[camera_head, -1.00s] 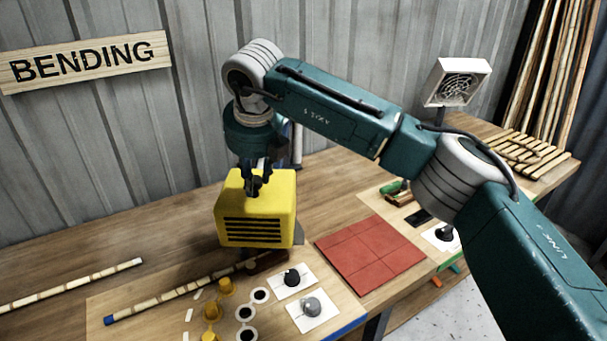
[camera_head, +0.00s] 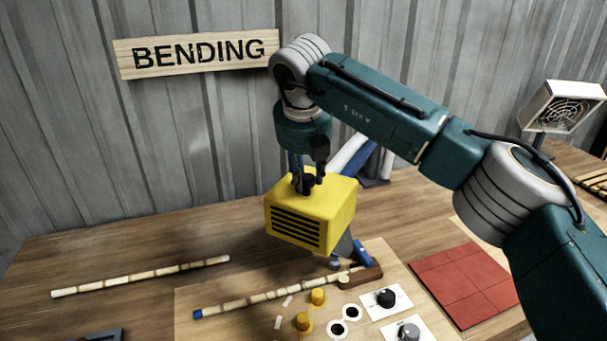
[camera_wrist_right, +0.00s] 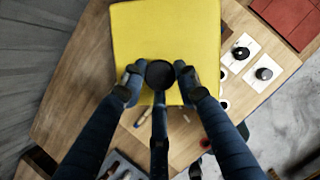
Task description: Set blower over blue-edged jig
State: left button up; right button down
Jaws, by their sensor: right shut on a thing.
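The yellow blower (camera_head: 312,213) is a box with dark slots in its front face. My right gripper (camera_head: 306,185) is shut on the black knob on its top and holds it in the air. In the right wrist view the gripper (camera_wrist_right: 160,75) closes around the round black knob above the blower's yellow top (camera_wrist_right: 170,35). The jig board (camera_head: 235,328) lies below and in front, with yellow pegs (camera_head: 304,321) and a rattan pole (camera_head: 265,298) across it. Its blue edge (camera_wrist_right: 268,98) shows in the right wrist view. My left gripper is out of view.
White cards with dark knobs (camera_head: 386,298) lie on the jig's right side. A red tiled mat (camera_head: 465,285) is further right. A second rattan pole (camera_head: 140,277) lies at left on the table. A fan (camera_head: 563,107) stands at far right. Table between the poles is bare.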

jog(key=c, duration=1.3)
grip_release()
jog(key=shift+w+d+r, duration=0.25)
jog(key=shift+d, duration=0.05)
jog(key=shift+c, duration=0.2)
jog(key=shift+o, duration=0.2)
jog(key=shift+f, duration=0.15)
jog(key=shift+s, duration=0.1)
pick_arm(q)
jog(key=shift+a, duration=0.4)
pick_arm(e)
jog(key=v, duration=1.2)
jog(key=shift+d, duration=0.1)
